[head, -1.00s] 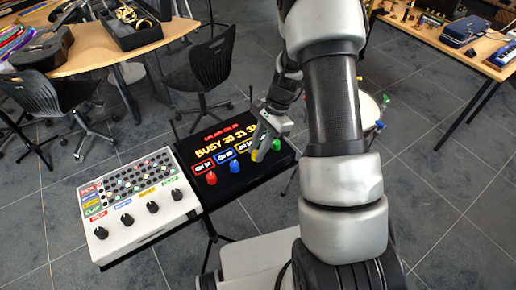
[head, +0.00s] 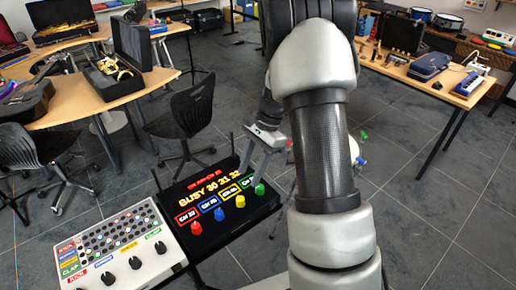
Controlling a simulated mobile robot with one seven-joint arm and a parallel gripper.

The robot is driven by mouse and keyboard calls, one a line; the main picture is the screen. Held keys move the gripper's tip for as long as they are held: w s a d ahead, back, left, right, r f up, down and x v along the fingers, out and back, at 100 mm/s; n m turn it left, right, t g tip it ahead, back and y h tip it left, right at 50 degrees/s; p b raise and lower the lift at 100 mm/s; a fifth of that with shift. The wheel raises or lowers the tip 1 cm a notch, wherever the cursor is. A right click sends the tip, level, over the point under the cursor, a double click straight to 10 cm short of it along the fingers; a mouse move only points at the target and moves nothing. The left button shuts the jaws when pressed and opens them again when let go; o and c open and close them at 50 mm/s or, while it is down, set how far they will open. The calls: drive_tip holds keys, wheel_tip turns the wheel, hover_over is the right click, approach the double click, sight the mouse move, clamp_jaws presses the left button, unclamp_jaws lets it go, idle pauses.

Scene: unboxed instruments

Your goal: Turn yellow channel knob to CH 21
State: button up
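A black box (head: 176,184) with a glowing panel stands at centre left in the head view. Its red top line is too small to read for certain; the orange line below reads BUSY 30 31 32. Red (head: 195,228), blue (head: 219,214), yellow (head: 240,201) and green (head: 260,189) knobs stand along its near edge, each beneath a coloured channel label. The number on the yellow label is too small to read. My gripper (head: 250,170) is over the box's right part, behind the yellow and green knobs. Its fingers look apart, with nothing between them, clear of the yellow knob.
A white drum machine (head: 150,262) with dark knobs adjoins the box on the left. Thin black antennas rise behind the box. A black chair (head: 185,115) and a table of instruments (head: 75,95) stand behind. My arm covers the centre right.

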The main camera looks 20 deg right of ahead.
drive_tip(key=v, duration=0.8)
drive_tip(key=shift+r, duration=0.1)
drive_tip(key=s+a+r+n+t+h+p, duration=0.1)
drive_tip(key=s+a+r+n+t+h, duration=0.1)
drive_tip(key=s+r+n, duration=0.5)
drive_tip(key=s+a+r+n+t+h+p, duration=0.1)
drive_tip(key=s+a+r+n+t, duration=0.4)
drive_tip(key=s+r, duration=0.6)
drive_tip(key=s+n+h, duration=0.1)
drive_tip(key=s+n, duration=0.1)
drive_tip(key=shift+s+p, duration=0.35)
drive_tip(key=shift+s, duration=0.05)
